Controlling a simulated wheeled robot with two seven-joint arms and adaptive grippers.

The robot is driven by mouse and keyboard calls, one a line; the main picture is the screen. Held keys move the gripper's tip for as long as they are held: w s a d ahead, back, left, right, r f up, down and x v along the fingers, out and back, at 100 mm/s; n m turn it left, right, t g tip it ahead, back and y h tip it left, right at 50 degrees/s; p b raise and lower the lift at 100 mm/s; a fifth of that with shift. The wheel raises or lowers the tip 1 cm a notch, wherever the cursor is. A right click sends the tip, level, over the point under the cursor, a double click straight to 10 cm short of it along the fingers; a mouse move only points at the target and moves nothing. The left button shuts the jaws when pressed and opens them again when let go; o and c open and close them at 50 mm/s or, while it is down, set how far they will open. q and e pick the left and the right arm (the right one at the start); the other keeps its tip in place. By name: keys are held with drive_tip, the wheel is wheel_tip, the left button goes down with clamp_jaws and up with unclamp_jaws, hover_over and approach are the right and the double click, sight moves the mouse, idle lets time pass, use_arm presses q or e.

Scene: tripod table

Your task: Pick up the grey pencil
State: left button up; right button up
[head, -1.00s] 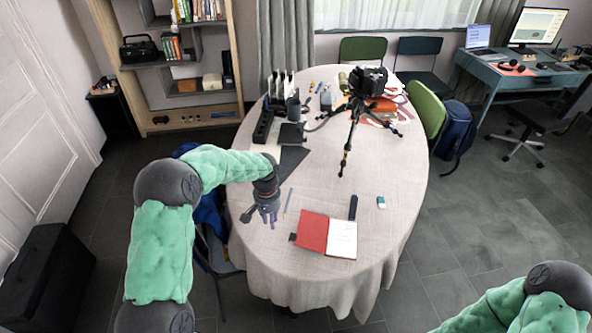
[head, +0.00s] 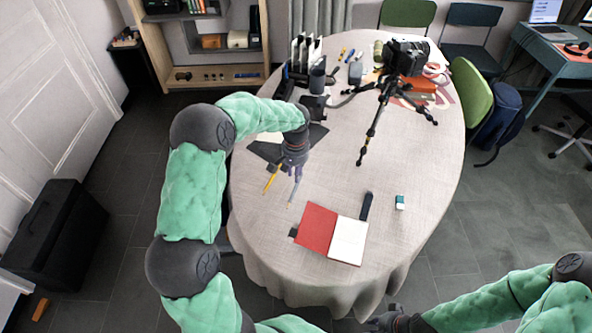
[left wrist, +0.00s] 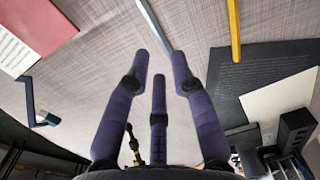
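The grey pencil (head: 293,194) lies on the pale tablecloth, its near part showing just below my left gripper (head: 294,168) in the head view. In the left wrist view the grey pencil (left wrist: 153,22) runs down from the top edge to the gap between the spread purple fingers of my left gripper (left wrist: 160,68). The left gripper is open, with nothing between its fingers. My right gripper (head: 390,320) is at the bottom of the head view, beyond the table's near edge; its fingers are too small and dark to read.
A yellow pencil (head: 271,180) lies left of the grey one. A dark sheet (head: 266,151) lies beyond it. A tripod with camera (head: 375,115) stands to the right.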

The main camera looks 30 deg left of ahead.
sight(295, 187)
use_arm(q)
wheel_tip(295, 187, down, 3)
drive_tip(key=shift+f+b, duration=0.15)
drive_tip(key=shift+b, duration=0.95)
drive_tip(key=shift+f+b, duration=0.65)
drive_tip(key=shift+f, duration=0.9)
drive_tip(key=shift+s+d+f, duration=0.1)
drive_tip(key=shift+f, duration=0.2)
drive_tip(key=shift+o, duration=0.4)
drive_tip(key=shift+s+f, duration=0.1)
drive_tip(key=c, duration=0.3)
drive_tip(key=shift+c, duration=0.4)
drive_tip(key=shift+r, duration=0.25)
